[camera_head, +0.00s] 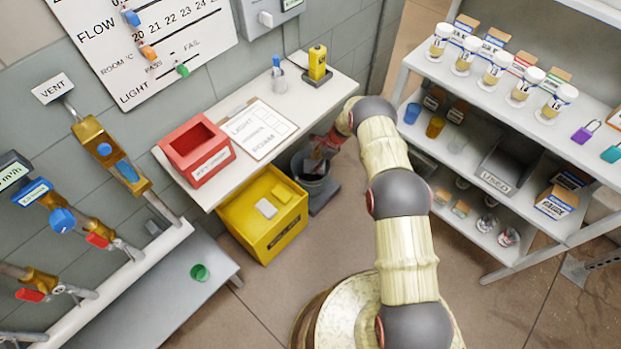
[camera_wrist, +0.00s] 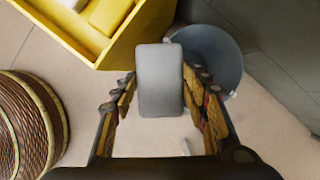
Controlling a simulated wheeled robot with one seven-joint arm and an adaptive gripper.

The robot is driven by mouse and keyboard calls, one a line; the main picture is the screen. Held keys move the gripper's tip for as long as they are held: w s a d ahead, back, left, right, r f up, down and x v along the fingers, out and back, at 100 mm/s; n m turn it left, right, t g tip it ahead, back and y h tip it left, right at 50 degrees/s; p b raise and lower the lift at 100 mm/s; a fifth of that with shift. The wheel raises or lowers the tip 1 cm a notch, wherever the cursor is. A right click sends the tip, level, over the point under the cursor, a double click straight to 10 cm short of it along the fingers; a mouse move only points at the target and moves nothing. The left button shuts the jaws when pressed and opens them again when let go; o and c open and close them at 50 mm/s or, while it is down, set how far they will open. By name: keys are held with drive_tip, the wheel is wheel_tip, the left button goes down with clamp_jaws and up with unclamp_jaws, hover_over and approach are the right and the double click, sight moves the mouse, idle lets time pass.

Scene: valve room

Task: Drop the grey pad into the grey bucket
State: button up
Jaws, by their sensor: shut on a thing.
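The grey pad (camera_wrist: 160,80) is a rounded flat block held between the two fingers of my gripper (camera_wrist: 160,100) in the wrist view. My gripper is shut on it. The grey bucket (camera_wrist: 232,65) is behind and to the right of the pad in that view, and the pad covers part of its left rim. In the head view the bucket (camera_head: 318,187) stands on the floor by the bench, right of the yellow bin. My gripper (camera_head: 322,150) is above it there, largely hidden by my arm. I cannot make out the pad clearly in the head view.
The bench (camera_head: 345,88) above holds a red box (camera_head: 197,152) and a clipboard (camera_head: 258,128). A shelf rack (camera_head: 470,95) stands right.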

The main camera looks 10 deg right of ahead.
drive_tip(key=shift+w+d+f+m+t+h, duration=0.75)
drive_tip(key=shift+w+m+t+h, duration=0.5)
drive_tip(key=shift+w+m, duration=3.35)
wheel_tip(320, 180, down, 6)
drive_tip(key=b, duration=0.3)
drive_tip(key=shift+s+d+r, duration=0.1)
drive_tip(key=shift+r, duration=0.1)
drive_tip(key=o, duration=1.4)
drive_tip(key=shift+r, duration=0.1)
drive_tip(key=v, duration=1.1)
drive_tip(key=shift+s+d+r, duration=0.2)
drive_tip(key=shift+s+r, duration=0.05)
drive_tip(key=shift+r, duration=0.05)
